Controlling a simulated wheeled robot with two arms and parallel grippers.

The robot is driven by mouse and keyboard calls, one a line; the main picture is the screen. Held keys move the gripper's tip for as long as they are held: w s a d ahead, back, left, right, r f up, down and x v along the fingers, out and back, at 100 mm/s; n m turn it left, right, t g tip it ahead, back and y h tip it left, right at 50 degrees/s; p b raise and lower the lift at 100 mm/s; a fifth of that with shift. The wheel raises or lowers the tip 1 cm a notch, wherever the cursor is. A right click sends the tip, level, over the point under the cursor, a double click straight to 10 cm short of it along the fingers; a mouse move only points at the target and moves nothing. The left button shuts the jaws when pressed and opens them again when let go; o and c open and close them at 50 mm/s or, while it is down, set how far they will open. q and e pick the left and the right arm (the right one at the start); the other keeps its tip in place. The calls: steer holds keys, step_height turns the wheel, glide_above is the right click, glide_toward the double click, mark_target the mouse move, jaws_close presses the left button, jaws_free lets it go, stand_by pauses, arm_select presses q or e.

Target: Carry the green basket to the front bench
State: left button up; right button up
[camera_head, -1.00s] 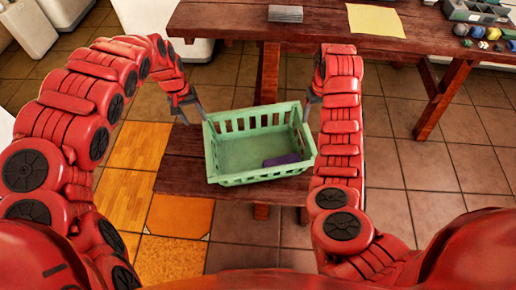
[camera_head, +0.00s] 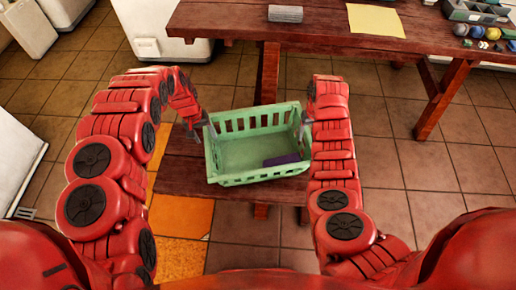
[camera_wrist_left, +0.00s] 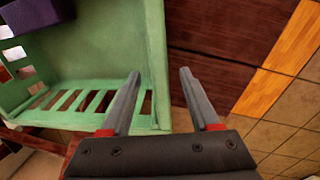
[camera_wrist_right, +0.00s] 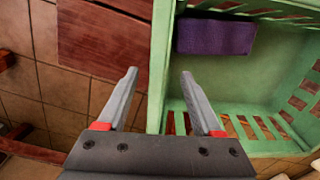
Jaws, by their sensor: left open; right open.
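The green basket (camera_head: 262,179) stands upright on a dark red wooden bench (camera_head: 175,178) close in front of me. A purple block (camera_head: 281,160) lies inside it, also visible in the right wrist view (camera_wrist_right: 214,37). My left gripper (camera_head: 203,125) is open at the basket's left side; in the left wrist view its fingers (camera_wrist_left: 160,75) lie either side of the side wall's rim (camera_wrist_left: 156,50). My right gripper (camera_head: 306,112) is open at the right side; in the right wrist view its fingers (camera_wrist_right: 158,73) lie either side of that rim (camera_wrist_right: 160,60). Finger contact cannot be told.
A larger wooden table (camera_head: 320,22) stands beyond the basket, with a grey ribbed block (camera_head: 285,14), a yellow sheet (camera_head: 376,20) and several small round items at its right end. White cabinets stand at the left. Tiled floor to the right (camera_head: 430,185) is clear.

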arm_select(q)
steer(key=shift+w+d+f, duration=0.1)
steer(key=shift+d+f, duration=0.1)
steer(key=shift+f, duration=1.05)
arm_select(e)
steer(key=shift+f, duration=1.25)
arm_select(q)
steer(key=shift+c, duration=0.2)
jaws_close()
arm_select(e)
jaws_close()
